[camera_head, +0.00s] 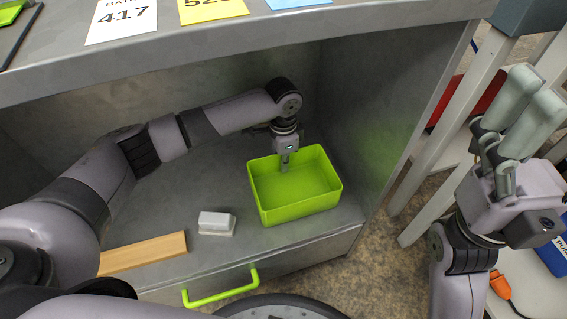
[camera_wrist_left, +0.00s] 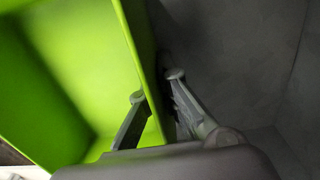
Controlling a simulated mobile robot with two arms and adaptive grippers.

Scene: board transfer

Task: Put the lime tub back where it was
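The lime tub (camera_head: 303,211) is an open, empty-looking lime green box, upright on the grey shelf floor (camera_head: 165,210) inside the cabinet. My left gripper (camera_head: 285,162) reaches down at its back rim. In the left wrist view, the two fingers (camera_wrist_left: 156,87) straddle one wall of the lime tub (camera_wrist_left: 75,70), one inside and one outside, and seem closed against it. My right gripper (camera_head: 535,88) is at the right, outside the cabinet, fingers pointing up. It is apart from the tub, and its opening is unclear.
A white block (camera_head: 216,222) and a wooden strip (camera_head: 143,253) lie left of the tub. A green handle (camera_head: 221,288) is on the front below. The countertop (camera_head: 290,35) overhangs my left arm. A side wall (camera_head: 390,110) stands right of the tub.

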